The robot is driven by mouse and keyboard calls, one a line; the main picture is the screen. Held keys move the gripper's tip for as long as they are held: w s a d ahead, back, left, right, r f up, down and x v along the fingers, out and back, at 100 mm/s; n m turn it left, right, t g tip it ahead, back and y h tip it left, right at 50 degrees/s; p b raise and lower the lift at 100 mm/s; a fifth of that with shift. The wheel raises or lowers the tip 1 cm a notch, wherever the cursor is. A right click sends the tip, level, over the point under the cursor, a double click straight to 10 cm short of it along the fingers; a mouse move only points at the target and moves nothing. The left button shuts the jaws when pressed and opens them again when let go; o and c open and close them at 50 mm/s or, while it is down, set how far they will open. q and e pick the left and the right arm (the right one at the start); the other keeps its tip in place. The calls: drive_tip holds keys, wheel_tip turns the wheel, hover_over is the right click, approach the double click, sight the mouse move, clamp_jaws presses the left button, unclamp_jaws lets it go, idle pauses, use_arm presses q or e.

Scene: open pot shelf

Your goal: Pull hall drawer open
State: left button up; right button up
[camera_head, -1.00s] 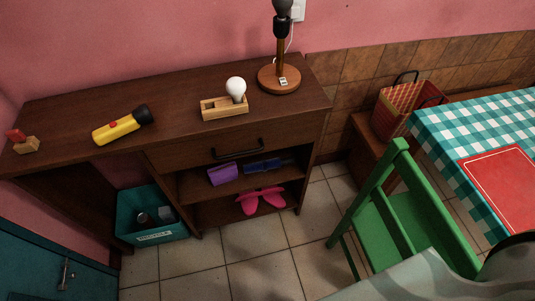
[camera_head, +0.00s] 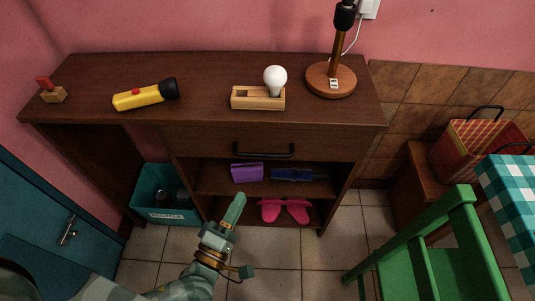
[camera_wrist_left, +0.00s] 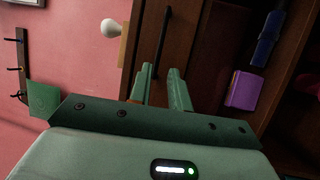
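The hall drawer (camera_head: 225,145) is a dark brown front under the top of the wooden hall table, and it looks closed. Its black bar handle (camera_head: 264,151) is in the middle of the front. My left gripper (camera_head: 238,202) is in front of the table, below and short of the handle. In the left wrist view the two green fingers (camera_wrist_left: 163,78) are apart with nothing between them. The handle (camera_wrist_left: 164,42) lies beyond their tips there, roughly in line with the gap. My right gripper is not in view.
A yellow flashlight (camera_head: 142,97), a bulb (camera_head: 275,78) on a wooden holder and a lamp (camera_head: 331,82) stand on top. A purple item (camera_head: 247,172) lies on the shelf below. A teal bin (camera_head: 165,208) and a green chair (camera_head: 430,250) flank free tiled floor.

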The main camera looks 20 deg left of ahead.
sight(263, 154)
use_arm(q)
drive_tip(key=b+x, duration=0.2)
drive_tip(key=x, duration=1.1)
drive_tip(key=shift+w, duration=0.35)
drive_tip(key=shift+r, duration=0.1)
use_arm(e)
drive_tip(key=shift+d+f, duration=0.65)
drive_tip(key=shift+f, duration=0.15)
use_arm(q)
clamp_jaws()
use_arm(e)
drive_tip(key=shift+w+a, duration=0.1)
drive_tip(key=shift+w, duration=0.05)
